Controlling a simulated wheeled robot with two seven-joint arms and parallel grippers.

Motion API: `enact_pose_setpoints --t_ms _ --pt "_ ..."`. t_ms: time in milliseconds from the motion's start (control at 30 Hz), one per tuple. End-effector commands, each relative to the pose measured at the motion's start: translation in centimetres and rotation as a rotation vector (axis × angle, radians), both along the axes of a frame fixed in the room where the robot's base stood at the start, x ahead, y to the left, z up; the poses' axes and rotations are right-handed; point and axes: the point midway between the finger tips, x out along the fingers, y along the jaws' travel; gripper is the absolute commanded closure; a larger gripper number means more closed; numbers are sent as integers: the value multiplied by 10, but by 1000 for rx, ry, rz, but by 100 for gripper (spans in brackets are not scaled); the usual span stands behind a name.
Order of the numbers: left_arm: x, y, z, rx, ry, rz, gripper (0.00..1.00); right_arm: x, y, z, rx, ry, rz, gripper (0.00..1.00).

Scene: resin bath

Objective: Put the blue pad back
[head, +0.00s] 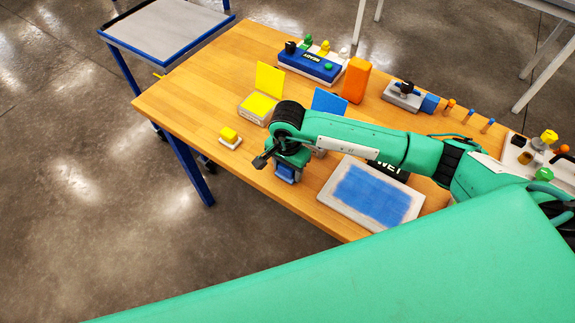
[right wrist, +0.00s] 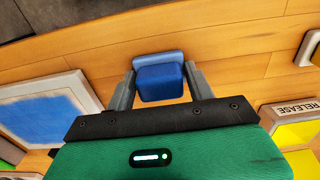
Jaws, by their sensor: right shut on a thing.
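The blue pad (right wrist: 160,82) sits between the two fingers of my right gripper (right wrist: 160,88) in the right wrist view. In the head view my right gripper (head: 287,162) points down near the table's front edge, shut on the blue pad (head: 286,173), left of the blue-stained plate. I cannot tell whether the pad touches the table. The blue-stained white plate (head: 330,190) lies by a black WET label (head: 388,171); it also shows in the right wrist view (right wrist: 74,90). An upright blue card (head: 328,101) stands behind my arm, its base mostly hidden. My left gripper is out of view.
A yellow pad (head: 229,134) sits on a small white base to the left. A yellow-topped box (head: 258,107) has an upright yellow card. Behind stand a blue READY box (head: 310,66) and orange block (head: 356,80). Bare wood (head: 190,98) lies at left.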

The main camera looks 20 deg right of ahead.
Motion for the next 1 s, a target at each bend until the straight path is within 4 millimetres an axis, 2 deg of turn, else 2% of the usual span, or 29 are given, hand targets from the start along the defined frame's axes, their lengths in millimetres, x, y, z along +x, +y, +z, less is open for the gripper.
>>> enact_pose_setpoints --t_ms 267,300,400,833,1000 --pt "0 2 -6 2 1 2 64 0 0 -4 0 -1 0 64" --pt "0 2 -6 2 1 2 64 0 0 -4 1 -1 0 44" --pt "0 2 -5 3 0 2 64 0 0 -3 0 0 0 24" --pt "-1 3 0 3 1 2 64 1 0 4 1 -2 0 24" --pt "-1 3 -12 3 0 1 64 2 -1 34 1 -6 1 24"
